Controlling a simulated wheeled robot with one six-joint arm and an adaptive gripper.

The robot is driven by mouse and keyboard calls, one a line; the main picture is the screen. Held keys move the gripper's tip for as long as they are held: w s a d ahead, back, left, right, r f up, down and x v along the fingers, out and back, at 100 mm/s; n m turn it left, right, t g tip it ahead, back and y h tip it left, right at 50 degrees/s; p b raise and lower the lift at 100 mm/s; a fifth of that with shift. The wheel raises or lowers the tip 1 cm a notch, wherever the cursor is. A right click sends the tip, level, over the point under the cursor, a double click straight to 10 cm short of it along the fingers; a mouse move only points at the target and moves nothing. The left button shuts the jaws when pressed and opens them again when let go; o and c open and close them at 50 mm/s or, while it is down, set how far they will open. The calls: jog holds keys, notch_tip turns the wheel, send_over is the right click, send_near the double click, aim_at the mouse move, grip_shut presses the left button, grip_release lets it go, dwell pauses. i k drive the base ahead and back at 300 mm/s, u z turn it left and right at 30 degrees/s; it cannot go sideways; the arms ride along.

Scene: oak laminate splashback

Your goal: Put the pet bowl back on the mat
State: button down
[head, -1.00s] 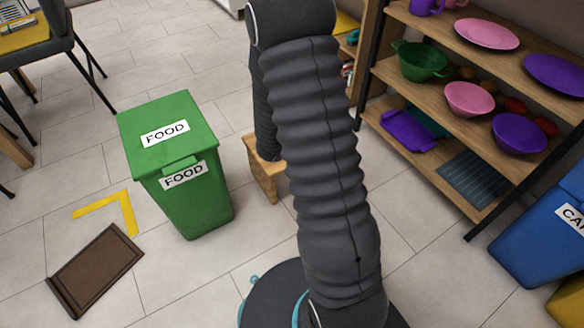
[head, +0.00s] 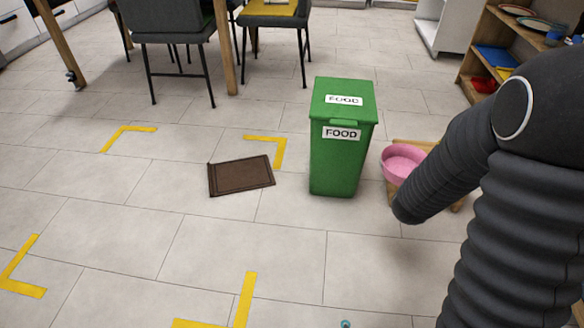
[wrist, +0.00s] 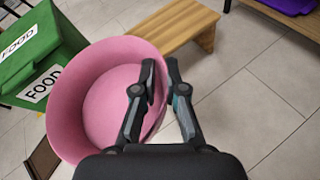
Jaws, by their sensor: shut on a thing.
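The pink pet bowl (wrist: 113,96) fills the left middle of the wrist view. My gripper (wrist: 158,78) is shut on its right rim, one finger inside the bowl and the other outside. In the head view the bowl (head: 401,163) shows to the right of the green bin, partly hidden by my arm; my gripper is hidden there. The brown mat (head: 241,175) lies flat on the floor to the left of the bin, with nothing on it. A dark brown corner of it shows in the wrist view (wrist: 42,158).
A green FOOD bin (head: 341,140) stands between mat and bowl. A low wooden stool (wrist: 170,30) is close behind the bowl. Yellow floor marks (head: 268,146) lie around the mat. A table and chairs (head: 172,30) are at the back. The floor in front of the mat is clear.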

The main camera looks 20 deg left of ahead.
aim_at(236, 180)
jog(key=z, duration=1.65)
jog(key=k, duration=1)
jog(key=u, duration=2.2)
jog(key=i, duration=0.1)
jog(key=z, duration=0.1)
